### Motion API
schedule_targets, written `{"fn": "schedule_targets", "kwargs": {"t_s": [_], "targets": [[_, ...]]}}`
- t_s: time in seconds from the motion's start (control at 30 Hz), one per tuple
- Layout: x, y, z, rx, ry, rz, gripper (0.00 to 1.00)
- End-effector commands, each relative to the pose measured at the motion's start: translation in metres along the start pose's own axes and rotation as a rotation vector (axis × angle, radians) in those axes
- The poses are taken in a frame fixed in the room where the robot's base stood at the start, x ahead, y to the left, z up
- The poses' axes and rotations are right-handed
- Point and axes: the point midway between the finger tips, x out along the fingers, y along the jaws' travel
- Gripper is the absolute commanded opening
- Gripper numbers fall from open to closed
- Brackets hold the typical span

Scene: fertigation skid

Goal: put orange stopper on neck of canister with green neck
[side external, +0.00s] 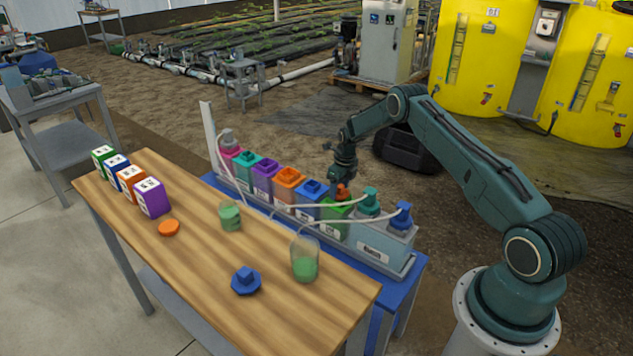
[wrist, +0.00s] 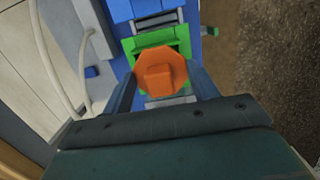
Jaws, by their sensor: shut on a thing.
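The orange stopper (wrist: 158,74), with an octagonal flange and a raised block on top, is between the two fingers of my gripper (side external: 342,183). My gripper is shut on it. It also shows in the side view (side external: 342,192), just below the fingers. The canister with green neck (side external: 335,216) stands in the row on the blue bench, directly under the stopper. Its green top (wrist: 182,42) shows around the stopper's far edge in the wrist view. The stopper hides the neck opening, so I cannot tell whether the two touch.
Blue (side external: 308,200) and orange (side external: 288,185) canisters stand left of the green one; a grey unit with teal and blue caps (side external: 401,220) stands right. White hoses (side external: 270,205) run in front.

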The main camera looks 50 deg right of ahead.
Motion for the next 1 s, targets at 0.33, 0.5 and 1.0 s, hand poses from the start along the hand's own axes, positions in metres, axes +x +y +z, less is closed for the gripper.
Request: {"fn": "schedule_targets", "kwargs": {"t_s": [0.33,0.5,1.0], "targets": [[0.001,0.0,0.0,0.0,-0.001,0.0,0.65],[0.001,0.0,0.0,0.0,-0.001,0.0,0.84],[-0.01,0.0,0.0,0.0,-0.001,-0.001,0.84]]}}
